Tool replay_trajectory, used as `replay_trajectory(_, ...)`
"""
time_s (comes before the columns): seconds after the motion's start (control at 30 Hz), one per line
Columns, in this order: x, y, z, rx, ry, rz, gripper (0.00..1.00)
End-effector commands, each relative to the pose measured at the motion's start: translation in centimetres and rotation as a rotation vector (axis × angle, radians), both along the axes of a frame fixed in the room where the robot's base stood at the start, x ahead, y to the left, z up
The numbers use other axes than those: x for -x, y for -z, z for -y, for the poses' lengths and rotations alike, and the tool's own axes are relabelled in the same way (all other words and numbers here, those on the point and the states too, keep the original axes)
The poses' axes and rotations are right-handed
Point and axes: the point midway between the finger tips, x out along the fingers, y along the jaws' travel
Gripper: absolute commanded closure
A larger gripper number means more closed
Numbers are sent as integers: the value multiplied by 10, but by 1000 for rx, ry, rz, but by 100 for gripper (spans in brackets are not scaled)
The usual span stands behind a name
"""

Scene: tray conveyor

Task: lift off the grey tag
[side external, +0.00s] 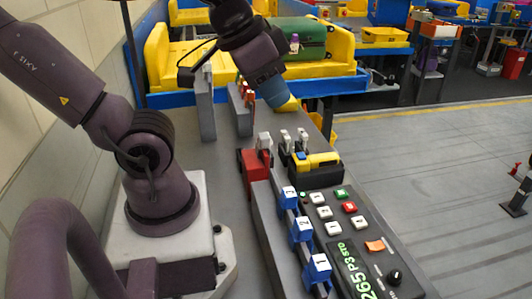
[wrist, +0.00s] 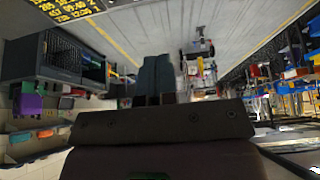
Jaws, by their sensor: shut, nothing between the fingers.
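My gripper (side external: 284,100) is at the far end of the grey bench in the side external view, beyond the red block and the row of tags. Its tapered blue-grey end points down and slightly right. In the wrist view the two dark teal fingers (wrist: 156,80) are together with nothing between them. I cannot single out a grey tag for sure. A pale grey-white piece (side external: 264,140) stands on the red block (side external: 254,165), and small pale grey pieces (side external: 285,138) stand just right of it. Blue tags (side external: 302,229) with white numbered faces line the rail nearer the camera.
A black control panel (side external: 372,270) with buttons and a knob lies right of the tags. A yellow-and-black block (side external: 315,165) sits behind it. Upright grey plates (side external: 205,108) stand left of my gripper. Yellow and blue conveyor structures (side external: 160,60) fill the back.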

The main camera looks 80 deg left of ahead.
Motion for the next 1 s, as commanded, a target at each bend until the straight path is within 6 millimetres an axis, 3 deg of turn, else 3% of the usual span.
replay_trajectory(0.1,0,0,0,0,0,0,100)
replay_trajectory(0.3,0,0,0,0,0,0,54)
replay_trajectory(0.4,0,0,0,0,0,0,37)
replay_trajectory(0.77,-1,4,9,2,49,-18,37)
replay_trajectory(0.9,-8,25,16,62,104,-131,37)
replay_trajectory(1.0,-17,48,9,107,76,-243,37)
